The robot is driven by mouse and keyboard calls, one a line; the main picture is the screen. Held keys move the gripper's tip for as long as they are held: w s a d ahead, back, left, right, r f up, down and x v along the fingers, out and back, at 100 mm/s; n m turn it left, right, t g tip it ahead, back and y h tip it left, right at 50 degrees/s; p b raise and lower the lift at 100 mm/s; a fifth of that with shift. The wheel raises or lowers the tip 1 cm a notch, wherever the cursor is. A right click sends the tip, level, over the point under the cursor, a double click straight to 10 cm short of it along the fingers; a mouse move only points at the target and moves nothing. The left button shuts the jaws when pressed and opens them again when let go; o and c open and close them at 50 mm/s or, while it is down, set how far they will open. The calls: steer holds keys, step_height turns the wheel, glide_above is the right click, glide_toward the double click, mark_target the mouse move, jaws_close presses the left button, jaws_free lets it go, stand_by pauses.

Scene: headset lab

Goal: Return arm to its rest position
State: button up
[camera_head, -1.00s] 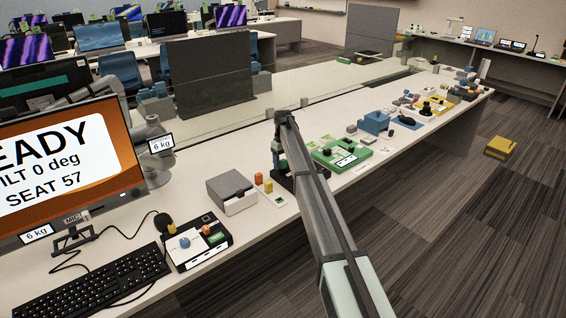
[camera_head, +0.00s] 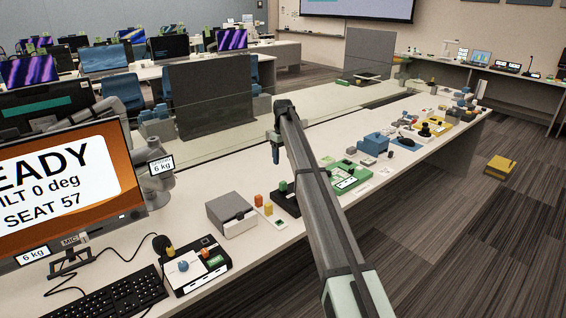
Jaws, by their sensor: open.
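My arm reaches from the lower right up over the long white desk (camera_head: 190,190). Its far end bends down to my gripper (camera_head: 275,157), which hangs above the desk. The gripper is small and dark here, with nothing seen in it. It is above and apart from a black box with a green knob (camera_head: 284,187). My arm hides part of the desk and part of that box.
Near the gripper are a grey box (camera_head: 230,214), small orange and yellow pieces (camera_head: 259,200), a green device (camera_head: 347,179) and a blue box (camera_head: 374,143). A glass divider runs along the desk's back. A monitor (camera_head: 70,180), keyboard and black control panel (camera_head: 195,264) are at left.

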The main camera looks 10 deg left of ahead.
stand_by(0.3)
steer(key=w+d+f+m, duration=0.15)
steer(key=d+f, duration=0.35)
steer(key=d, duration=0.7)
steer(key=d+f+m+h, duration=0.1)
steer(key=d+f+m, duration=0.35)
steer(key=d, duration=0.75)
steer(key=d+f, duration=0.6)
steer(key=d, duration=0.6)
steer(key=s+a+f+m+g, duration=0.1)
steer(key=s+a+f, duration=0.1)
steer(key=s+f, duration=1.4)
steer(key=s+a+f+g, duration=0.2)
steer(key=s+f, duration=1.3)
steer(key=s, duration=0.3)
steer(key=s+a+f+g, duration=0.1)
steer(key=s+f, duration=0.1)
steer(key=s, duration=1.3)
steer(key=s+a+f+m+g, duration=0.1)
steer(key=s+f, duration=0.1)
steer(key=s, duration=1.4)
steer(key=s+a+f+m+g+y, duration=0.1)
steer(key=s+f, duration=0.1)
steer(key=s, duration=1.3)
steer(key=shift+s+a+g, duration=0.2)
steer(key=shift+a+g, duration=0.1)
steer(key=shift+g, duration=0.1)
